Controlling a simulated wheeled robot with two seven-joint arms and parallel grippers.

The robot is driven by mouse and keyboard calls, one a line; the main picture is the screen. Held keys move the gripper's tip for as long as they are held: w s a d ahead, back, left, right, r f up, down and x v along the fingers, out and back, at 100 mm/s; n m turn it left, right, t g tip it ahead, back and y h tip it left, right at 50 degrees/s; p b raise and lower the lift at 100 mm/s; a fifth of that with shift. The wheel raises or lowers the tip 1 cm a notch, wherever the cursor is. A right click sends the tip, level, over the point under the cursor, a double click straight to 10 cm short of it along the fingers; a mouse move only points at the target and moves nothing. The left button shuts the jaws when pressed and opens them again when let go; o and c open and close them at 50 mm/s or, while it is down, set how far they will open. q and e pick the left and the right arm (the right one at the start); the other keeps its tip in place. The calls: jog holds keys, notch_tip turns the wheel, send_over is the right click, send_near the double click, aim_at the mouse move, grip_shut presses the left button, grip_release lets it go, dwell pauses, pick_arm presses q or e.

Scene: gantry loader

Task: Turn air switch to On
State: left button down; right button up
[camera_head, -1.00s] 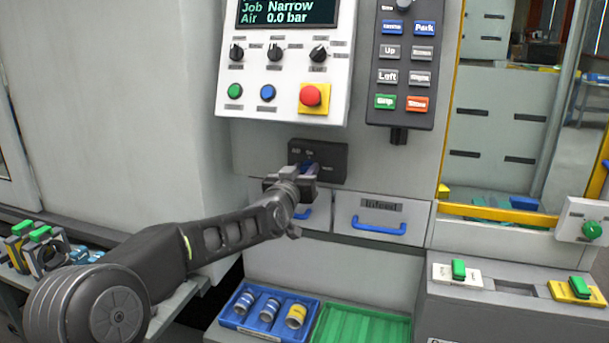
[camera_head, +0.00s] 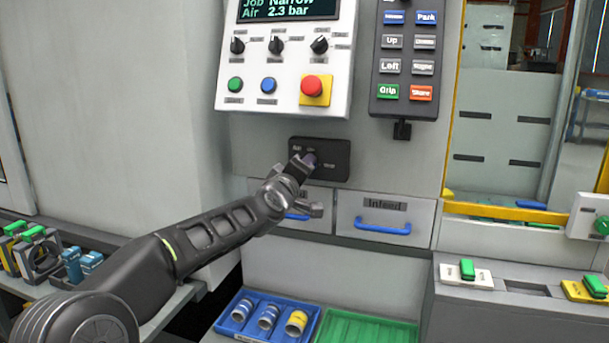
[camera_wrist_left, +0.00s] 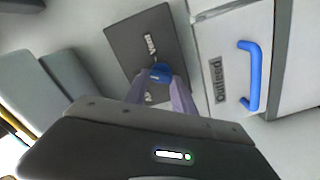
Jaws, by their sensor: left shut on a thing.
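The air switch is a blue knob (camera_wrist_left: 160,73) on a dark switch plate (camera_head: 331,160) below the main control panel. In the left wrist view the plate (camera_wrist_left: 138,40) carries small white labels, partly hidden. My left gripper (camera_head: 307,161) reaches the plate from the lower left. In the left wrist view its two fingers (camera_wrist_left: 161,84) are closed on either side of the blue knob. The display (camera_head: 288,10) reads Job Narrow and Air 2.3 bar. My right gripper is in neither view.
Drawers with blue handles (camera_head: 382,227) sit just below the plate. Above are the control panel (camera_head: 285,60) with a red stop button (camera_head: 314,86) and a hanging pendant (camera_head: 408,60). A blue tray (camera_head: 240,322) with cylinders and a green tray (camera_head: 365,328) lie lower down.

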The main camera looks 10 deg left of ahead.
pick_arm(q)
jog(key=shift+f+n+b, duration=0.2)
jog(key=shift+n+b, duration=0.75)
jog(key=shift+n, duration=2.35)
jog(key=c, duration=1)
grip_release()
jog(key=shift+c, duration=0.2)
jog(key=s+b, duration=0.2)
jog(key=s, duration=0.5)
jog(key=shift+s+a, duration=0.3)
jog(key=shift+s, duration=0.1)
